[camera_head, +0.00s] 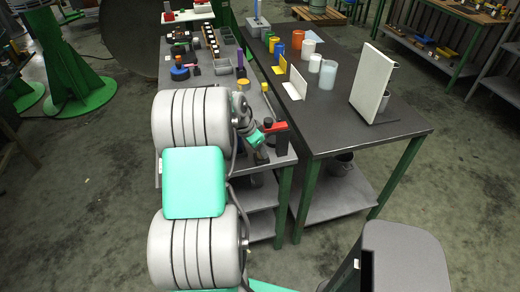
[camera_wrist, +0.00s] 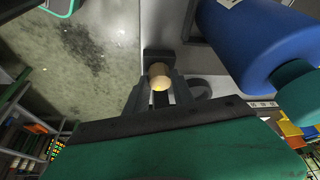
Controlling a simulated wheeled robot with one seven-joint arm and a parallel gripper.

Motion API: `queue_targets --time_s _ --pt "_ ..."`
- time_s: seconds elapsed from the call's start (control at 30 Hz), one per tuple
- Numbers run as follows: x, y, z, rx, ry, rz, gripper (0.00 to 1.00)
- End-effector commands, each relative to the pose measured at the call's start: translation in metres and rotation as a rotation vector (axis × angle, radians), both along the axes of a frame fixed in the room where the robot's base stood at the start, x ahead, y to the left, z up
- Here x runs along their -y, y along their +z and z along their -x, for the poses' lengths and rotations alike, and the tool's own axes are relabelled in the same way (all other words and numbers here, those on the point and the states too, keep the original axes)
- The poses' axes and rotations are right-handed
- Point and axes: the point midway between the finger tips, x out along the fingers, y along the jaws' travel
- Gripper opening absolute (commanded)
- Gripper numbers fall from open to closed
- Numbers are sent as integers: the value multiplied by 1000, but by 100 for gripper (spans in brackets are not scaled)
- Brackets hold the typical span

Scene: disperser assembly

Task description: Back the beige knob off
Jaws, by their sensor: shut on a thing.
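The beige knob (camera_wrist: 159,72) shows in the middle of the wrist view, its rounded end lit. It sits against a small dark block (camera_wrist: 157,53) at the edge of a grey surface. My gripper (camera_wrist: 160,86) has its two dark fingers on either side of the knob, shut on it. The fingers hide part of the knob's sides, and its shaft cannot be seen. In the head view my arm reaches to the near end of the left bench (camera_head: 280,158), and the knob cannot be made out there.
In the head view a red-topped dark part (camera_head: 276,127) is near my wrist. The right bench (camera_head: 325,125) carries cups and an upright white panel (camera_head: 370,82).

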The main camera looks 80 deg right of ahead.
Motion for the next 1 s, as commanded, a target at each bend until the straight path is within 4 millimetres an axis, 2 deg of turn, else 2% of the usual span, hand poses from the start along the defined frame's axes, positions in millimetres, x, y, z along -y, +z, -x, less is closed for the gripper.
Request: queue_targets --time_s 0.23,0.43,0.67,0.7,0.93,1.0 --pt "0 0 0 1 8 1 0" --pt "-1 -1 1 1 137 1 0" --pt "-1 0 1 0 142 0 0" --pt "-1 0 1 0 142 0 33" --pt "-1 0 1 0 141 0 51" --pt "-1 0 1 0 141 0 51"
